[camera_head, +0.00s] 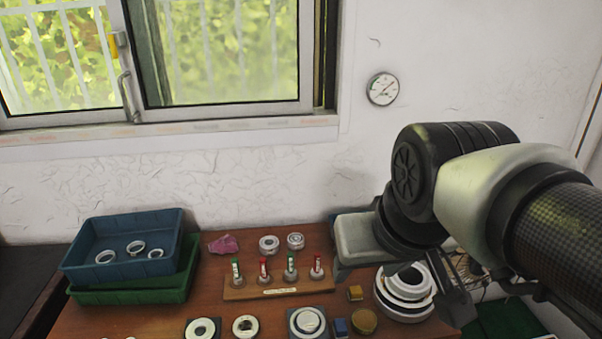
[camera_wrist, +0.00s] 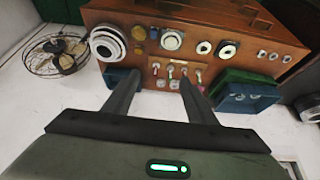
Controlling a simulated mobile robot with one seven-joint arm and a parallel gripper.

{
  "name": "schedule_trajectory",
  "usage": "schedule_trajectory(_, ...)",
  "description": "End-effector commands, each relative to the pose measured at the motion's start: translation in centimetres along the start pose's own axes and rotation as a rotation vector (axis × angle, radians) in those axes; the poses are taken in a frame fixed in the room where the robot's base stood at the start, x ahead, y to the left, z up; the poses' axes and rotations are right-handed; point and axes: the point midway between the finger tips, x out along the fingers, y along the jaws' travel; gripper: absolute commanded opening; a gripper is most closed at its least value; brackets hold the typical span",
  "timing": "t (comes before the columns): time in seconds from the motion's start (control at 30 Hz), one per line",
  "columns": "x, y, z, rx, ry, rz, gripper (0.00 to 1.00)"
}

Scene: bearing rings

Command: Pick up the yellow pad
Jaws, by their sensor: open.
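In the head view, my gripper and arm hang at the right, partly in front of the stacked rings.
Blue (camera_head: 105,268) and green (camera_head: 150,292) trays are farther left.

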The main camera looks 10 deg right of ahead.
Motion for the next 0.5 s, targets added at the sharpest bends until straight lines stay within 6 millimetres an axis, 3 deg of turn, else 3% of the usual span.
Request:
schedule_trajectory(0.03, 1.2, 0.2, -0.5, 0.0, -0.022, 0.004, 0.52)
schedule_trajectory(0.27, 4.0, 1.3, -4.5, -0.002, -0.1, 0.017, 0.52)
schedule_trajectory(0.5, 10.7, 3.5, -9.9, -0.003, -0.214, 0.026, 0.52)
